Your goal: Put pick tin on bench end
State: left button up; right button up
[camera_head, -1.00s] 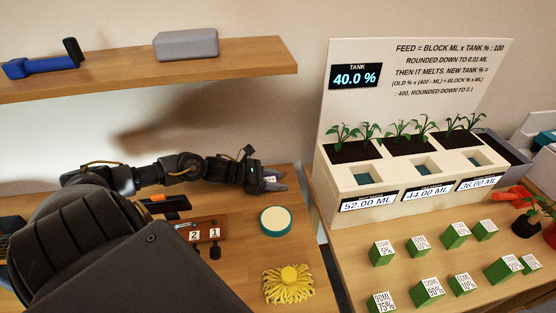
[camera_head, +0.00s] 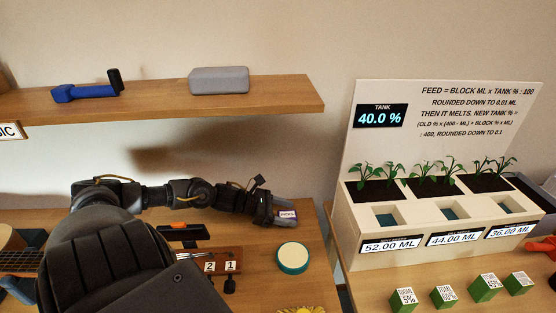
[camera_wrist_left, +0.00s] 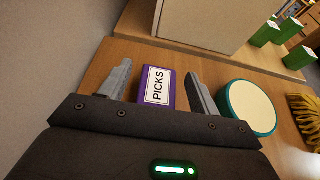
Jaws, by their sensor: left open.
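The pick tin is a small purple box with a white label reading PICKS (camera_wrist_left: 157,88). It stands at the back right of the wooden bench (camera_head: 318,280), and its label also shows in the head view (camera_head: 287,214). My left gripper (camera_wrist_left: 158,70) is open, with one finger on each side of the tin. Small gaps show between the fingers and the tin in the left wrist view. In the head view the gripper (camera_head: 287,215) reaches in from the left, low over the bench. My right gripper is in neither view.
A round teal-rimmed tin (camera_head: 292,257) sits close in front of the gripper. A shelf (camera_head: 180,103) hangs above. The planter (camera_head: 355,235) stands on a separate table to the right, with green blocks (camera_head: 443,296) in front.

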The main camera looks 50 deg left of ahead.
aim_at(293, 214)
pick_arm(q)
jog(key=v, duration=0.3)
jog(key=shift+s, duration=0.1)
jog(key=shift+s+a+p, duration=0.15)
jog(key=shift+p, duration=0.15)
jog(key=shift+s+a+r, duration=0.2)
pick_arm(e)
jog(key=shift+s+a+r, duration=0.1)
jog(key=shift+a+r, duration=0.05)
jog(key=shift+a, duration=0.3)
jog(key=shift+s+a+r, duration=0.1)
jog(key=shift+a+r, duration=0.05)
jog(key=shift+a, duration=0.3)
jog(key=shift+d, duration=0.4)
